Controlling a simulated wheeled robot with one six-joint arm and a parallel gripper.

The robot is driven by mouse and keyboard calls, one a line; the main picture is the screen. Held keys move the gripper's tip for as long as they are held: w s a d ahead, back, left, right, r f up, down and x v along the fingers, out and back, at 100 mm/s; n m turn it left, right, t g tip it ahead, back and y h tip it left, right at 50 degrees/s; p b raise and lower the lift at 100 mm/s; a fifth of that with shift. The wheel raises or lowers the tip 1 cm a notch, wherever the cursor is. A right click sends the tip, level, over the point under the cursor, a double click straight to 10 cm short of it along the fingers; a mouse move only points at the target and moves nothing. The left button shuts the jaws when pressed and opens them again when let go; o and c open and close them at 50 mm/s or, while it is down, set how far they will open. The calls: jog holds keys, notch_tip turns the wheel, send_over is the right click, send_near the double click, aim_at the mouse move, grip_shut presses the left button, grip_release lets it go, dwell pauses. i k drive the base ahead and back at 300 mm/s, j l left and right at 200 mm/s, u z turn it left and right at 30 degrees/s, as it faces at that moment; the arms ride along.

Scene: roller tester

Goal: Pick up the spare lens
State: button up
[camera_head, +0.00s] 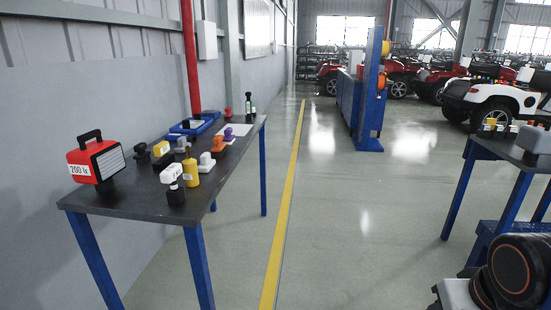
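I cannot tell for sure which item is the spare lens. Several small items stand on the dark-topped table (135,222) at left. Near its front are a white-topped item on a black base (173,184) and a yellow bottle-like item (191,169). A black item (142,153) and a yellow-topped one (161,149) stand further left. My gripper is not in view; a dark rounded part with an orange ring at bottom right seems to be my arm.
A red lamp marked "200 lx" (96,159) stands at the table's left end, a blue tray (190,128) at the back. Another table (508,151) with small items is at right. Floor between the tables is clear, with a yellow line (284,215). A blue post (371,90) stands beyond.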

aim_at(197, 122)
jog(key=i+u, duration=0.15)
jog(key=i, duration=0.25)
jog(key=i+l+u, duration=0.15)
jog(key=i, duration=0.3)
jog(key=i+l+u, duration=0.15)
jog(key=i, duration=0.25)
jog(key=i+l+u, duration=0.15)
jog(key=i, duration=0.25)
